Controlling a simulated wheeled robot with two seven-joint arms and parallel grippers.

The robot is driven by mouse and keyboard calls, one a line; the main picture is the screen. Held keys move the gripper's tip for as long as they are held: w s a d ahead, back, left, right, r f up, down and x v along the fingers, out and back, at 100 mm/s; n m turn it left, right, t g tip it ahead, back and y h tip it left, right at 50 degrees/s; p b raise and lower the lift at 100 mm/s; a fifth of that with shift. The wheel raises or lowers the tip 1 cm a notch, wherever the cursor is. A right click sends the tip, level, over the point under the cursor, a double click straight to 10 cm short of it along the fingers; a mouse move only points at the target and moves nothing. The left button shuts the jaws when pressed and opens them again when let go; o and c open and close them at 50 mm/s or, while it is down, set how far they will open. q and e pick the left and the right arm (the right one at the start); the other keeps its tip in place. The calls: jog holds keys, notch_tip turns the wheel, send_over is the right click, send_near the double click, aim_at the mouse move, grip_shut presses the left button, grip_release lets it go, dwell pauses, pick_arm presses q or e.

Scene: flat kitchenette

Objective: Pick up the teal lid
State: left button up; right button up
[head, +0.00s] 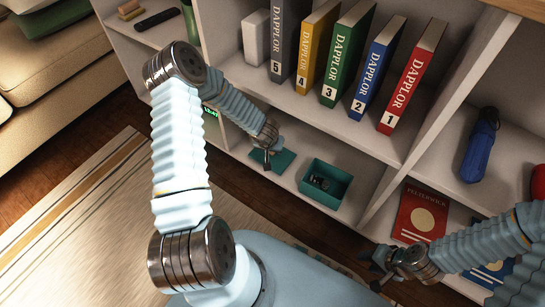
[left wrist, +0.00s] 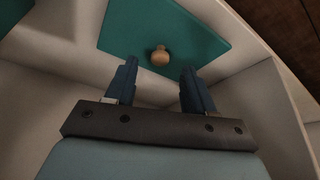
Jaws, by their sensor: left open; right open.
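The teal lid (head: 284,159) lies flat in the lower shelf compartment, left of the open teal box (head: 327,184). In the left wrist view the lid (left wrist: 205,38) shows with its round wooden knob (left wrist: 160,57). My left gripper (head: 266,163) is over the lid and partly hides it. In the left wrist view my left gripper (left wrist: 158,68) is open, and the knob appears between its fingertips, with no visible contact. My right gripper (head: 380,264) is open and empty at the lower right, in front of the shelf.
The teal box holds small dark items. Numbered binders, such as the red binder (head: 414,76), stand on the shelf above. A shelf divider (head: 382,200) separates the box from a red book (head: 420,214). A blue umbrella (head: 480,145) lies at the right.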

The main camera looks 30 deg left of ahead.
aim_at(272, 154)
pick_arm(q)
jog(key=x, duration=0.3)
jog(key=shift+b, duration=0.3)
grip_shut()
